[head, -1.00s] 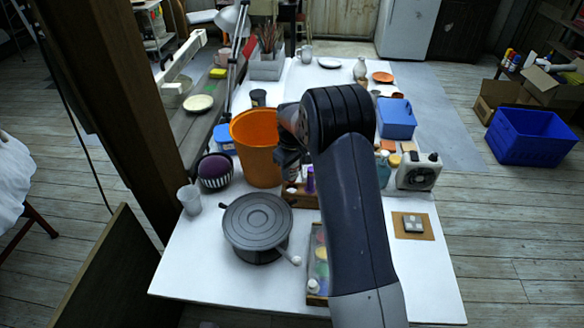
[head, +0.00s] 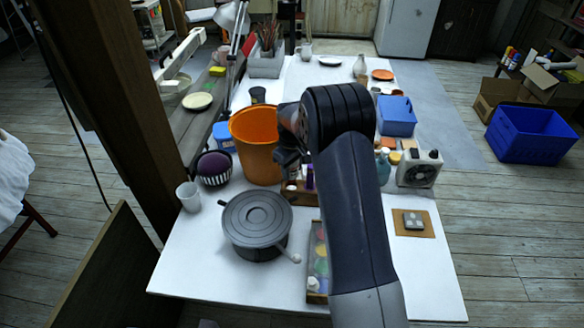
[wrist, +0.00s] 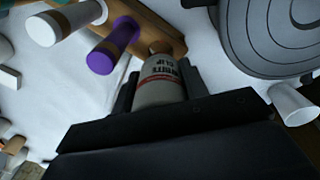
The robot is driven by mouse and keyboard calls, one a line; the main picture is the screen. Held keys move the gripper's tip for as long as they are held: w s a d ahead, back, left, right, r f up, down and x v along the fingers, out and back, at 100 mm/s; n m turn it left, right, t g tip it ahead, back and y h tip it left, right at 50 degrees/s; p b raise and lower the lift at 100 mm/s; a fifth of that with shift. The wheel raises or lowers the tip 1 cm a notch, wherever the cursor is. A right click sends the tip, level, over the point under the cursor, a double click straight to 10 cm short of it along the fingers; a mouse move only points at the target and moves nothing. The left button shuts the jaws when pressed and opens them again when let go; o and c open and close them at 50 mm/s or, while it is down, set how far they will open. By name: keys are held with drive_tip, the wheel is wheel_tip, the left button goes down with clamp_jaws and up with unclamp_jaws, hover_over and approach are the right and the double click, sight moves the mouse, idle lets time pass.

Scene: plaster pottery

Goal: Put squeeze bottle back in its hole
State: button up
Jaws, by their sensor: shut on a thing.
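The squeeze bottle (wrist: 160,84) is pale with a printed label and sits between the fingers of my gripper (wrist: 158,92) in the wrist view. My gripper is shut on it. The bottle's far end lies by the edge of the wooden rack (wrist: 170,38); I cannot tell whether it is in a hole. A purple bottle (wrist: 114,46) and a white-ended bottle (wrist: 66,22) stand in the rack beside it. In the head view, my gripper (head: 290,160) is over the left end of the rack (head: 298,198), and my arm hides part of the rack. The held bottle is not clear there.
A grey turntable (head: 257,215) stands in front of the rack, with a cup (head: 188,197) left of it. An orange bucket (head: 254,150) stands close behind left. A paint tray (head: 317,262) lies in front.

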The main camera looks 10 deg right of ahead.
sight(292, 178)
drive_tip(key=shift+f+b, duration=1.1)
drive_tip(key=shift+f, duration=0.65)
drive_tip(key=shift+f+b, duration=0.3)
drive_tip(key=shift+f, duration=0.15)
drive_tip(key=o, duration=0.7)
drive_tip(key=r, duration=0.7)
drive_tip(key=r+b, duration=0.1)
drive_tip(key=r, duration=0.2)
drive_tip(key=shift+s+a+r, duration=0.15)
drive_tip(key=shift+s+r, duration=0.25)
drive_tip(key=shift+f, duration=0.1)
drive_tip(key=f, duration=0.7)
drive_tip(key=f+p, duration=0.1)
drive_tip(key=f, duration=0.2)
drive_tip(key=shift+w+f, duration=0.35)
drive_tip(key=shift+w, duration=0.05)
drive_tip(key=shift+r+p, duration=0.3)
drive_tip(key=shift+r, duration=0.15)
